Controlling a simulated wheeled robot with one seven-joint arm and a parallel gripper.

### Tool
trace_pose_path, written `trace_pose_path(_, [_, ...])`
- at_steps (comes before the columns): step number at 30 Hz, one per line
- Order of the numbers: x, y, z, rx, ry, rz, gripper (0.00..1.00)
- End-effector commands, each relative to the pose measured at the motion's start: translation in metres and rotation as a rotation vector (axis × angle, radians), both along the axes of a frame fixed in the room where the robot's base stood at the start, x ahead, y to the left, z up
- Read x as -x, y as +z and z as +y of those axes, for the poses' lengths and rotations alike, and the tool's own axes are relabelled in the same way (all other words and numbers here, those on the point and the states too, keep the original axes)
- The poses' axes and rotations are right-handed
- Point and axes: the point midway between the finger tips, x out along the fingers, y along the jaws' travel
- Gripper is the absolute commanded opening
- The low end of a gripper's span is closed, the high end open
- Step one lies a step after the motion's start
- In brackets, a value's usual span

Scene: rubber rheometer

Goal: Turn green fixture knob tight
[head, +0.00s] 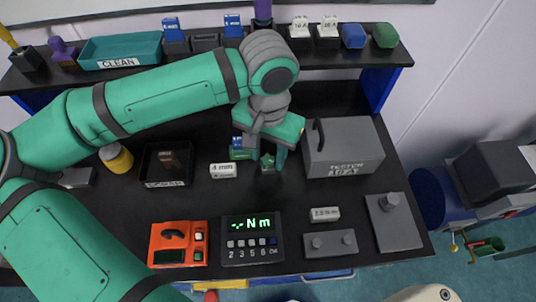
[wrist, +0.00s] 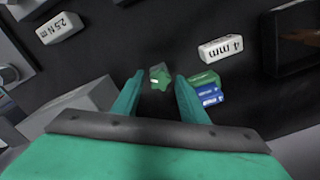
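The green star-shaped knob (head: 267,160) sits on a small grey fixture on the dark bench, below my gripper. It also shows in the wrist view (wrist: 159,77), with a pale mark on its side. My gripper (wrist: 159,76) points down over it with its two green fingers apart, one on each side of the knob in the picture. Dark gaps show between the knob and both fingertips. I cannot tell whether the fingertips are down at knob height. My gripper (head: 264,150) partly covers the fixture area in the head view.
Green and blue blocks (wrist: 208,90) stand close beside one finger. A white "4 mm" block (head: 222,170) lies left of the knob, and a grey tester box (head: 342,150) stands right. A black tray (head: 166,183) lies farther left. A display panel reading "-.-- Nm" (head: 251,240) is in front.

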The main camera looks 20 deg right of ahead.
Motion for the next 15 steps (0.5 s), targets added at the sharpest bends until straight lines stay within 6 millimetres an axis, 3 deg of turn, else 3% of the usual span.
trace_pose_path(9, [0.0000, 0.0000, 0.0006, -0.001, 0.298, 0.000, 0.39])
trace_pose_path(15, [0.0000, 0.0000, 0.0001, 0.000, 0.399, 0.000, 0.39])
